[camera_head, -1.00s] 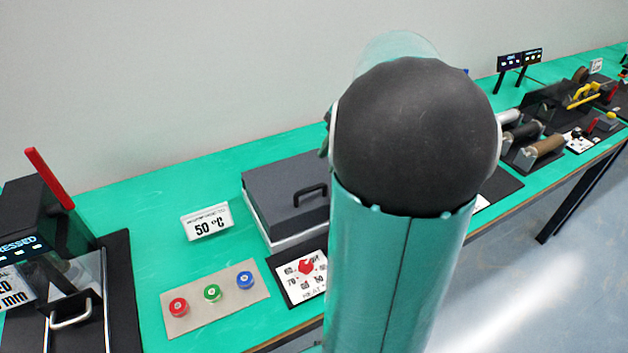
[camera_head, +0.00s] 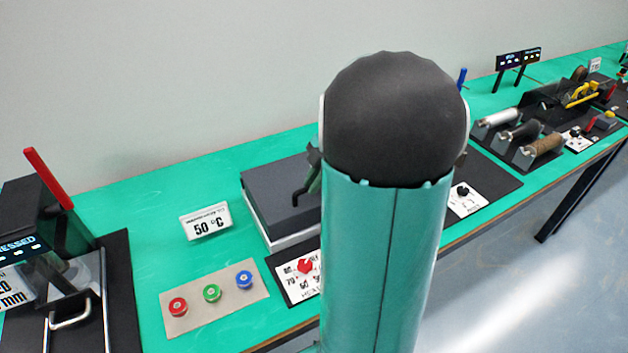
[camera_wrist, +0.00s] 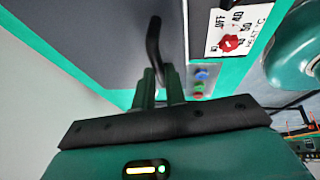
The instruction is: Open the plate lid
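The plate lid (camera_head: 275,185) is a dark grey flat cover on a light base, lying shut on the table left of my arm. Its black bar handle (camera_head: 297,196) is partly hidden by my gripper and arm in the head view. My gripper (camera_head: 313,168) is over the handle there. In the wrist view, my gripper (camera_wrist: 160,75) has its two green fingers apart, and the handle (camera_wrist: 154,42) runs down to the gap between them. Whether the fingers touch the handle is not clear. The lid (camera_wrist: 95,35) fills the upper left there.
A red knob (camera_head: 305,266) on a heat dial panel sits in front of the lid. Red, green and blue buttons (camera_head: 212,293) and a 50 °C sign (camera_head: 206,222) stand left. A press with a red lever (camera_head: 48,178) is far left. Rollers (camera_head: 522,132) are right.

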